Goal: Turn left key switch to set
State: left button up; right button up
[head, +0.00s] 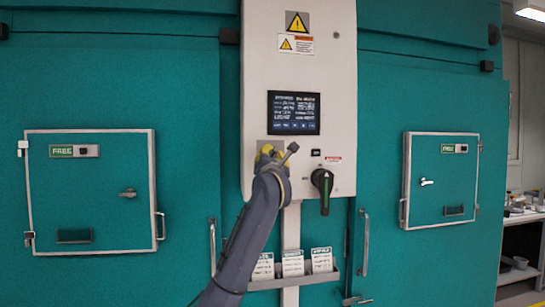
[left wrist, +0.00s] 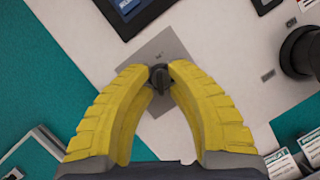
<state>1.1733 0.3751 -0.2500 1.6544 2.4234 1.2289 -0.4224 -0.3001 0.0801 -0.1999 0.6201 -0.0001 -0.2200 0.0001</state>
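The left key switch (left wrist: 159,76) is a small dark round part on a grey square plate (left wrist: 178,48) in the left wrist view. My left gripper (left wrist: 160,70) has its two yellow fingers closed in from both sides, with the tips against the key switch. In the head view the left gripper (head: 268,152) is up at the white control panel (head: 258,80), below the screen. There it covers the key switch, and only part of the grey plate (head: 264,145) shows. The switch's set mark cannot be read. My right gripper is in neither view.
A black rotary switch (head: 322,185) with a green line sits right of the gripper; it also shows in the left wrist view (left wrist: 301,52). A dark screen (head: 294,112) is above. A card rack (head: 292,278) hangs below. Closed chamber doors (head: 100,215) (head: 440,178) flank the panel.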

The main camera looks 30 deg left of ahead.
pick_arm(q)
jog(key=o, duration=0.3)
jog(key=shift+s+f, duration=0.1)
jog(key=v, duration=1.1)
jog(key=shift+s+d, duration=0.15)
jog(key=shift+s, duration=0.2)
jog(key=shift+f, duration=0.15)
